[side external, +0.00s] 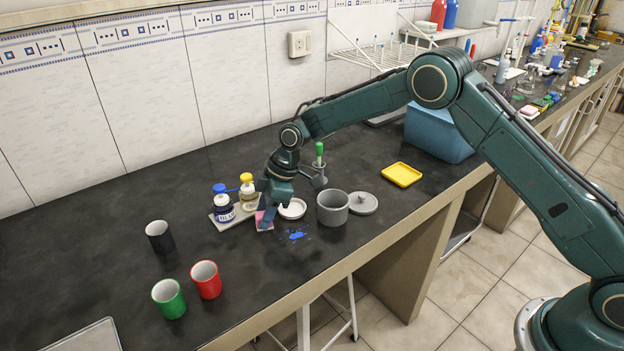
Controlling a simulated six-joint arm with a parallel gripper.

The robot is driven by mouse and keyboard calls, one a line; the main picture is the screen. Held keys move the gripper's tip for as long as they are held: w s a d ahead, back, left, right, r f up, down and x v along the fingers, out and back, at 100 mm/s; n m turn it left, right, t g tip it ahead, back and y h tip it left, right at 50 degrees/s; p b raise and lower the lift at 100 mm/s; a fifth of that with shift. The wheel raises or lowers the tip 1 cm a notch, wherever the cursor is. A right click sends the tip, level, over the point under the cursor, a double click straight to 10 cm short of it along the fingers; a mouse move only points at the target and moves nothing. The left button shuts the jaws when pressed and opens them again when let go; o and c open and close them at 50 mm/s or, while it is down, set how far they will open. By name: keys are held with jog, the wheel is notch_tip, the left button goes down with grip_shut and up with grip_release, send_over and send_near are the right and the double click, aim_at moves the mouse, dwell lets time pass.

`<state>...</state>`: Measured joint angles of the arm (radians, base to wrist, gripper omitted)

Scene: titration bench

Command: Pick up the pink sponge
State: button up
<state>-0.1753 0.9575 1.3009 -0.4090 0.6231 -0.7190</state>
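The pink sponge (259,222) is on the dark bench, to the left of a white dish and in front of a tray with two bottles. My gripper (266,217) is down at the sponge, and its fingers cover part of it. The sponge shows at the left and right of a finger. I cannot tell whether the fingers are closed on it or only around it.
A tray (220,228) holds bottles close behind the gripper. A white dish (292,209), a grey pot (333,207) and its lid (363,203) stand to the right. Blue spill (293,235) lies in front. Black (159,237), green (169,299) and red (206,280) cups stand left.

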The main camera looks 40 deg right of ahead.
jog(key=shift+w+a+f, duration=0.1)
jog(key=shift+a+f, duration=0.15)
jog(key=shift+f, duration=0.45)
jog(key=c, duration=0.8)
jog(key=shift+r, duration=0.15)
notch_tip(320, 180, up, 20)
jog(key=shift+f, duration=0.1)
dwell(0.7)
jog(key=shift+r, duration=2.45)
jog(key=shift+a+f, duration=0.1)
